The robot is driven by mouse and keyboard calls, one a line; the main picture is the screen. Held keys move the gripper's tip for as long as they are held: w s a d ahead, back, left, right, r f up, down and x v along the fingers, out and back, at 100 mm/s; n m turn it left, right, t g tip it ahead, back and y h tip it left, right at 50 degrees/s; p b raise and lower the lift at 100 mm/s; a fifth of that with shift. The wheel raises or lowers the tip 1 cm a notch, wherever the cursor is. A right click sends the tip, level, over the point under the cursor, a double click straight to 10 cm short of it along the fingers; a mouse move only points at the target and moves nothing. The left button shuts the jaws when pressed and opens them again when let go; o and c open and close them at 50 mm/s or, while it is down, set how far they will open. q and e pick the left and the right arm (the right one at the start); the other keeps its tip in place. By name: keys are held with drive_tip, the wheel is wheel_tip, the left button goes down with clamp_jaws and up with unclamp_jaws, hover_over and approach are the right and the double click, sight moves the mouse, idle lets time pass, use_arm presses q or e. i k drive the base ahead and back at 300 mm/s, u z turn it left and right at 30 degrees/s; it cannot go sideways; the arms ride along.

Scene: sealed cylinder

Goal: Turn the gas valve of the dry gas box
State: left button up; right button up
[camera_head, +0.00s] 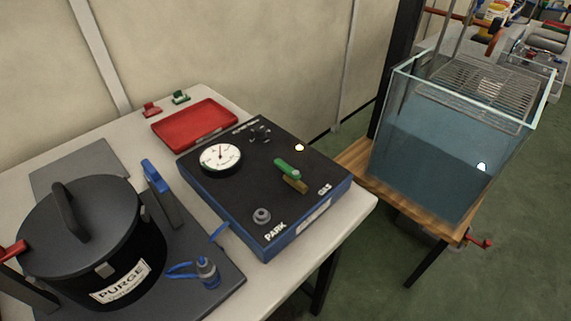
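The dry gas box (241,201) is a dark box with blue sides on the white table, near its right end. Its gas valve (289,171) has a green handle on a brass-coloured body, near the "GAS" label (324,189). A round white gauge (220,157) sits on the box's left part. A small round grey fitting (262,215) is by the "PARK" label (275,231). Neither of my grippers is in view, and nothing touches the valve.
A black lidded pot (93,240) marked "PURGE" stands left, between a blue clamp (159,186) and a red one (14,251). A blue-tubed connector (207,272) lies in front. A red tray (195,124) is behind. A glass water tank (435,145) stands right, past a gap.

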sight(295, 174)
drive_tip(key=z, duration=0.5)
drive_tip(key=k, duration=1.2)
drive_tip(key=z, duration=1.05)
drive_tip(key=i, duration=1.3)
drive_tip(key=u, duration=0.8)
drive_tip(key=i, duration=0.65)
drive_tip(key=u, duration=0.6)
